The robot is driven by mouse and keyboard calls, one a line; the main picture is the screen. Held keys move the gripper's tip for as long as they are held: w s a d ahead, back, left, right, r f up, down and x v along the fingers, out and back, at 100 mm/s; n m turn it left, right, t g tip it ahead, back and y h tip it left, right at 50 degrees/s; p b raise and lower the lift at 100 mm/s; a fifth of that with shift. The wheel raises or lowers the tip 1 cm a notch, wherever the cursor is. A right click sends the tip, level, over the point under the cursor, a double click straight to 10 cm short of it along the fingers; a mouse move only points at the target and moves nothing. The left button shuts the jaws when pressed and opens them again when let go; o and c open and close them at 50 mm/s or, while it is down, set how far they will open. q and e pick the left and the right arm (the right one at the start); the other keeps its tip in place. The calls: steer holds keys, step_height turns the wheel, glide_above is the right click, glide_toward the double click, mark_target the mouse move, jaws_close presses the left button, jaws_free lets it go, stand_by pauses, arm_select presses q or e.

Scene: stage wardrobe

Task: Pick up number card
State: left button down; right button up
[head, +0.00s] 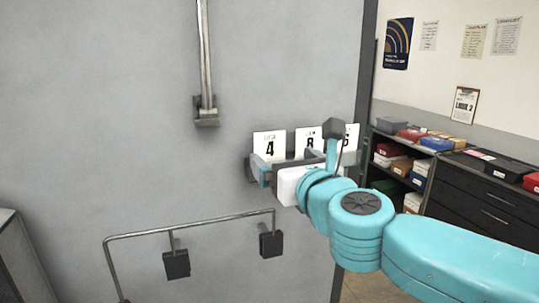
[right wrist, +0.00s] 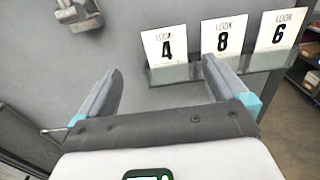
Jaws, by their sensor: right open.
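Three white number cards stand upright side by side on a narrow ledge (right wrist: 172,76) on the grey wall: card 4 (head: 269,145), card 8 (head: 306,138) and card 6 (head: 351,137). Card 4 appears between the fingertips, and the right fingertip overlaps the foot of card 8. In the head view my right gripper (head: 296,157) hides the ledge and part of card 6. My left gripper is out of view.
A metal rail (head: 190,226) with dark brackets is below left of the cards. A vertical metal bar (head: 205,60) hangs above left. Right of the wall's edge, shelves (head: 400,168) hold boxes, beside a dark drawer cabinet (head: 485,195).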

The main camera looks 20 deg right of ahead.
mark_target(270, 142)
steer(key=w, duration=0.3)
steer(key=w+p, duration=0.1)
steer(key=w, duration=0.2)
steer(key=w+p, duration=0.1)
steer(key=w, duration=0.2)
steer(key=shift+d+r, duration=0.2)
steer(key=shift+d, duration=0.1)
steer(key=shift+w+a+f, duration=0.1)
steer(key=shift+w+f, duration=0.05)
steer(key=shift+w, duration=0.25)
steer(key=shift+s, duration=0.2)
steer(key=c, duration=0.8)
steer(key=shift+w, duration=0.1)
steer(key=shift+c, duration=1.2)
